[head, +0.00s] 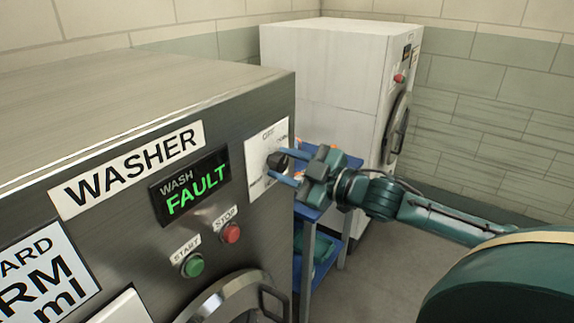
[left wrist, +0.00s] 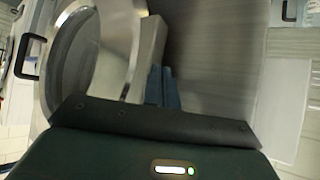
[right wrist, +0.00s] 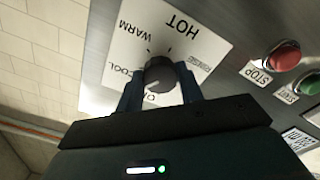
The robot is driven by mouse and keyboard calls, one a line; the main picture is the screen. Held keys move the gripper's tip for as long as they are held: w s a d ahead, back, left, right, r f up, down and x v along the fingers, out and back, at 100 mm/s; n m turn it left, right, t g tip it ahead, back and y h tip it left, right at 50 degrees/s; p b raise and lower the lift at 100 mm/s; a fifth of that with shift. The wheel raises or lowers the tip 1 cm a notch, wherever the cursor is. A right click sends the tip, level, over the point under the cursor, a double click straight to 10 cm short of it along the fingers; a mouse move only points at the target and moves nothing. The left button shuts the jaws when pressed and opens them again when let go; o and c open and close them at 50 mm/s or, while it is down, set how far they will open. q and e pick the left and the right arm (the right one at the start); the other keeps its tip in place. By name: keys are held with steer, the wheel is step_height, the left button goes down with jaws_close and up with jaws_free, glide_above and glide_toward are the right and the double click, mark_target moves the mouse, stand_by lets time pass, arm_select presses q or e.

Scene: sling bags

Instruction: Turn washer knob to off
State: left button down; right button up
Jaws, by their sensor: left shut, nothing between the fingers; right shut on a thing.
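The dark washer knob (head: 279,160) sits on a white dial plate (head: 256,152) at the right end of the washer's front (head: 225,200). In the right wrist view the knob (right wrist: 158,75) stands between my right fingers, with HOT and WARM readable and other labels partly hidden or blurred. I cannot tell clearly which label the knob points to. My right gripper (right wrist: 160,90) is shut on the knob; the head view shows its blue fingers around it. My left gripper (left wrist: 163,88) is shut and empty in front of the washer's metal front, near the round door (left wrist: 92,55).
The washer's display (head: 190,186) reads WASH FAULT. Below it are a green START button (head: 193,265) and a red STOP button (head: 231,233). A blue cart (head: 335,225) stands behind my right gripper. A white machine (head: 335,80) stands farther back by the wall.

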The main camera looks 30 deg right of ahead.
steer(key=n, duration=0.6)
steer(key=shift+n, duration=0.4)
stand_by(0.4)
steer(key=o, duration=1)
steer(key=shift+v, duration=1.15)
steer(key=v, duration=1)
steer(key=shift+s+d, duration=0.15)
steer(key=shift+s, duration=0.2)
